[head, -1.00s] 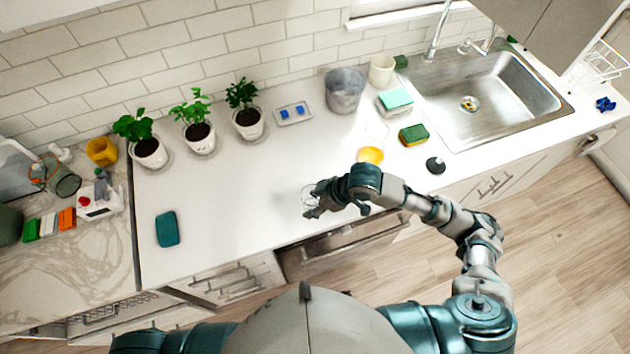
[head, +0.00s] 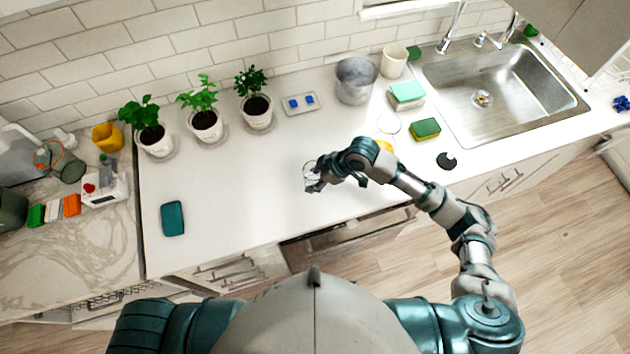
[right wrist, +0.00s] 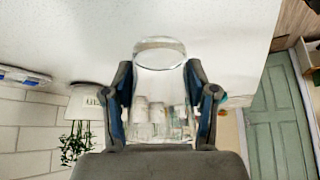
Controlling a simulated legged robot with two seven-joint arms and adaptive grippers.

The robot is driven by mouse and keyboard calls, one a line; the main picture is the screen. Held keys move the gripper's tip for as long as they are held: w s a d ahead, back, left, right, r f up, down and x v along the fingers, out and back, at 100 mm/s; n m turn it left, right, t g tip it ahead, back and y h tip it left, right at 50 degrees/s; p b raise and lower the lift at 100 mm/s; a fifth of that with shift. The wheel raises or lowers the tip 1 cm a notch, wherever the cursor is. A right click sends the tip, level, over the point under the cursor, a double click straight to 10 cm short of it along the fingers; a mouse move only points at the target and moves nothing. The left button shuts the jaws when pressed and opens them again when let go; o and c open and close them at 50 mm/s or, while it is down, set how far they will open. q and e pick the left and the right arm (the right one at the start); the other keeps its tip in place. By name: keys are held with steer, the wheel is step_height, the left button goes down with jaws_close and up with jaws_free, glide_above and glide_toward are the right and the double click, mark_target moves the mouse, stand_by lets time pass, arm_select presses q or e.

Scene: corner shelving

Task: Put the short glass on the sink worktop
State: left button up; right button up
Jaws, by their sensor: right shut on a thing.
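The short glass (head: 309,170) is clear and colourless. It is over the white sink worktop (head: 240,190), towards the front edge; I cannot tell whether it touches the surface. My right gripper (head: 314,180) is shut on it. In the right wrist view, the glass (right wrist: 160,85) sits between the two fingers of the right gripper (right wrist: 162,90), with its round end pointing away from the palm. The fingers hide part of its sides. My left gripper is out of view.
Three potted plants (head: 204,122), a tray with blue pieces (head: 300,104) and a metal bucket (head: 356,82) line the back. Sponges (head: 425,129) and a clear round rim (head: 389,124) lie near the sink (head: 505,95). A teal pad (head: 173,218) lies left. The middle worktop is clear.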

steer(key=shift+w+a+f, duration=0.1)
steer(key=shift+w, duration=0.1)
steer(key=shift+f, duration=0.35)
step_height(320, 180, down, 2)
steer(key=shift+f, duration=0.2)
steer(key=shift+d+f, duration=0.15)
steer(key=shift+d, duration=0.15)
steer(key=o, duration=1.4)
steer(key=shift+c, duration=0.2)
steer(key=shift+a, duration=0.15)
